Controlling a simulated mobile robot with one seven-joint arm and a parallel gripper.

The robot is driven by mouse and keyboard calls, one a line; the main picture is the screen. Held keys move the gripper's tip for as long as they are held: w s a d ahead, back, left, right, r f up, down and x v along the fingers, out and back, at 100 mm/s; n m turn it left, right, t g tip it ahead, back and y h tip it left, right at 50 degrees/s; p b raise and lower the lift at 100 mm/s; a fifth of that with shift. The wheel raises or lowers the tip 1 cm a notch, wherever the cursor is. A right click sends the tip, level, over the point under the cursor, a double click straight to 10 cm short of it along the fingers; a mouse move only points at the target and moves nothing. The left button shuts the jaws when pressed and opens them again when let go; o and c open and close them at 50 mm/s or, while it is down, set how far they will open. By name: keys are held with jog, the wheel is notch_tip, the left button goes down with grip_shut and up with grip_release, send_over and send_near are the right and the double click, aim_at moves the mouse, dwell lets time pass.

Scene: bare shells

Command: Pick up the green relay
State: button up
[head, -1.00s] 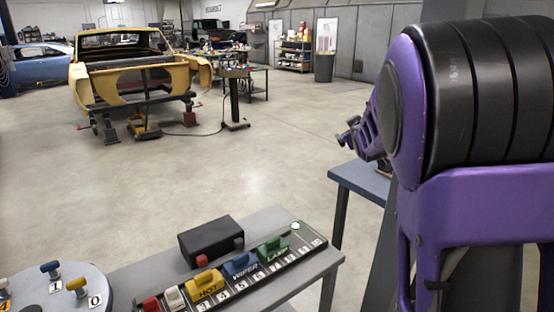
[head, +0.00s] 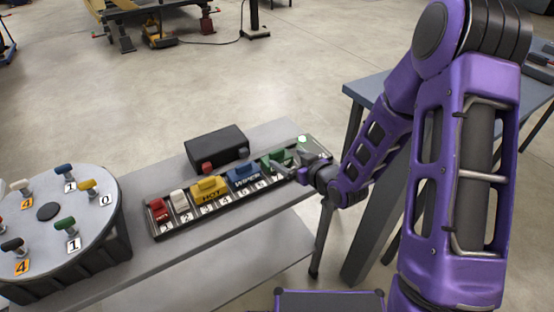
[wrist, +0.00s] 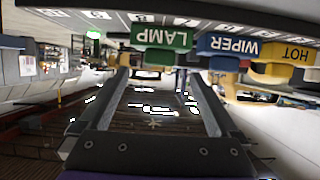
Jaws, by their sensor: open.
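The green relay (head: 272,157) sits in the numbered rack (head: 172,229), toward its right end. In the wrist view the green relay (wrist: 165,38) appears upside down, with the word LAMP on its face and a raised grip. My gripper (head: 300,170) is beside the relay's right front side and partly overlaps it in the head view. In the wrist view my gripper (wrist: 157,76) is open, with its fingers pointing toward the relay and nothing held between them. Whether a fingertip touches the relay cannot be told.
A blue WIPER relay (head: 241,174) and a yellow HOT relay (head: 208,189) stand left of the green one. A black box (head: 215,147) is behind the rack. A round disc with knobs (head: 48,241) is at the left. A blue-grey table (head: 368,90) stands at the right.

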aim_at(275, 150)
jog(key=x, duration=0.5)
jog(key=shift+w, duration=0.1)
jog(key=shift+r+x, duration=0.15)
jog(key=shift+x, duration=1.2)
jog(key=shift+r+x, duration=0.15)
jog(key=shift+x, duration=1.2)
jog(key=shift+c, duration=0.3)
grip_shut()
